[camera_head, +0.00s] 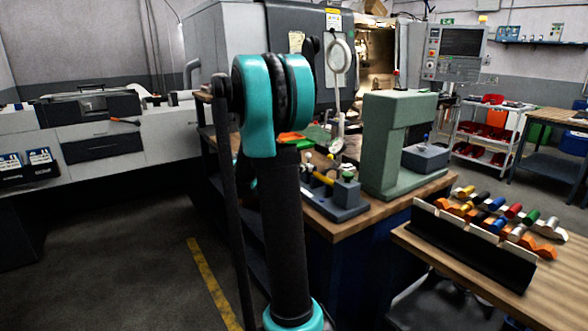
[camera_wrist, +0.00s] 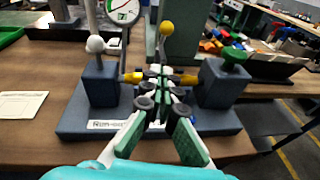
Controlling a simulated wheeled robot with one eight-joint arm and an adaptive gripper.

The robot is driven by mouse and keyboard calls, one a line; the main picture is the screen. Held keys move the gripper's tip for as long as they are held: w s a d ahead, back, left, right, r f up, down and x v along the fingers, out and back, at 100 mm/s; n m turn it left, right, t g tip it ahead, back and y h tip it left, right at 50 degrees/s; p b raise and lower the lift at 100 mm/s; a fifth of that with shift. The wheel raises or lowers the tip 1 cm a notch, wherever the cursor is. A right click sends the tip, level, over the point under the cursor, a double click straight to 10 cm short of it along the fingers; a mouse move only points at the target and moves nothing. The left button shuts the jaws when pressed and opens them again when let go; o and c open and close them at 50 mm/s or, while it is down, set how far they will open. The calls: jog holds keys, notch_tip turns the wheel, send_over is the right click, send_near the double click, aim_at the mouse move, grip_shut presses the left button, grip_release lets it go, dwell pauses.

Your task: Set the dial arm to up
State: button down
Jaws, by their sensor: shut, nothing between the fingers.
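A dial gauge (camera_wrist: 122,10) with a white face shows at the top of the wrist view, cut off by the edge. It is above a blue-grey bench fixture (camera_wrist: 103,85), beside a pale post with a white ball (camera_wrist: 95,44). A yellow ball on a stem (camera_wrist: 167,28) stands behind the middle, and a green knob (camera_wrist: 235,55) tops the right block. The fixture also shows in the head view (camera_head: 343,208). My gripper (camera_wrist: 158,75) is shut and empty, between the two blocks. Its fingertips overlap parts behind them; contact cannot be told. Which part is the dial arm is unclear.
A green press-like frame (camera_head: 385,145) stands right of the fixture on the wooden bench (camera_head: 372,217). A rack of coloured-handled tools (camera_head: 470,245) is on the front right table. A white card (camera_wrist: 20,104) lies left of the fixture on bare wood.

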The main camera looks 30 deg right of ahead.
jog(key=shift+s+d+r, duration=0.1)
jog(key=shift+d+r, duration=0.2)
jog(key=shift+d, duration=0.65)
jog(key=shift+s+d+r, duration=0.1)
jog(key=shift+d+r, duration=0.2)
jog(key=shift+d, duration=0.65)
jog(key=shift+s+d+r, duration=0.1)
jog(key=shift+d+r, duration=0.2)
jog(key=shift+d, duration=0.65)
jog(key=shift+d+r+y, duration=0.15)
jog(key=shift+r+y, duration=0.1)
jog(key=shift+y, duration=0.15)
